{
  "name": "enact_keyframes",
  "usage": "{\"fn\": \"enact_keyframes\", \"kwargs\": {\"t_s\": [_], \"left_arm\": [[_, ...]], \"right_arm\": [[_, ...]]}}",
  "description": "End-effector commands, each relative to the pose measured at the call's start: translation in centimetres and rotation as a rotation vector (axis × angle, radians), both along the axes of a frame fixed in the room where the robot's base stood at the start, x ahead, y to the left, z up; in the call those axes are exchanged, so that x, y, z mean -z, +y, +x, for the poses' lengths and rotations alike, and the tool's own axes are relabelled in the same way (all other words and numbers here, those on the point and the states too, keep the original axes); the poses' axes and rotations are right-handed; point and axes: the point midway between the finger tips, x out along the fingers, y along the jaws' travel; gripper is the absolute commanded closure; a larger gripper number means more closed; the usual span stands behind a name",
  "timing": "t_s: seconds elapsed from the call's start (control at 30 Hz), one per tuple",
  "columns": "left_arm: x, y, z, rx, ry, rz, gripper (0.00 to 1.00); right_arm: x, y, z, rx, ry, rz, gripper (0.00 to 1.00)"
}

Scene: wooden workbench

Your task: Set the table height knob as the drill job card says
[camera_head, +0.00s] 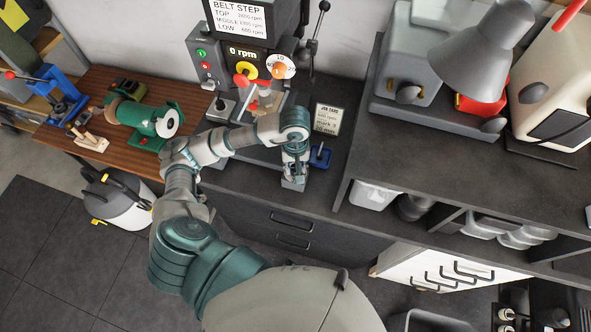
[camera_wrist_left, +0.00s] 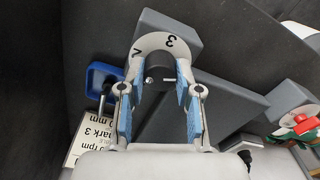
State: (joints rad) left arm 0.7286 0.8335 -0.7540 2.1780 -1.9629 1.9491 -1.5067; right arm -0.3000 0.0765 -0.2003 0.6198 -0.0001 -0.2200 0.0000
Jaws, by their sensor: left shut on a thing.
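My left gripper (camera_head: 295,160) is over a small grey block (camera_head: 293,184) at the bench's front edge. In the left wrist view its fingers (camera_wrist_left: 159,82) with blue pads are shut on a dark knob (camera_wrist_left: 158,73). A white dial plate (camera_wrist_left: 152,47) behind the knob shows a "3" and another mark, partly hidden by the fingers. In the head view the arm hides the knob. The job card (camera_head: 327,118) stands behind the gripper; I read "mark 3" and "20 mm" on it. It also shows in the left wrist view (camera_wrist_left: 90,137), cut off. My right gripper is not in view.
The drill press (camera_head: 240,60) stands at the back, its display reading 0 rpm. A green grinder (camera_head: 145,118) is on the wooden bench at left. A raised dark shelf (camera_head: 385,165) bounds the right side.

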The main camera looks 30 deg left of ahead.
Motion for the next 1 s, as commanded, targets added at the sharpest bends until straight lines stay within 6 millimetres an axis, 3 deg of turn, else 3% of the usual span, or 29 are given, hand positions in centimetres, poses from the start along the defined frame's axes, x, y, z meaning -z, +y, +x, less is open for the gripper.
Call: {"fn": "enact_keyframes", "kwargs": {"t_s": [0.1,0.7,0.8,1.0], "left_arm": [[0.7,0.1,-0.1,-0.107,0.004,0.005,1.0],[0.6,0.1,-0.1,-0.678,0.008,0.005,1.0],[0.6,0.1,-0.1,-0.771,0.009,0.005,1.0],[0.5,0.0,-0.1,-0.943,0.009,0.005,1.0]], "right_arm": [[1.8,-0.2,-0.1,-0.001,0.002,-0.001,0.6],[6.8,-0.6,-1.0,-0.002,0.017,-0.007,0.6],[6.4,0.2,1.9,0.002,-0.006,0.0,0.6],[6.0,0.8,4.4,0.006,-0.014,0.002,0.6]]}}
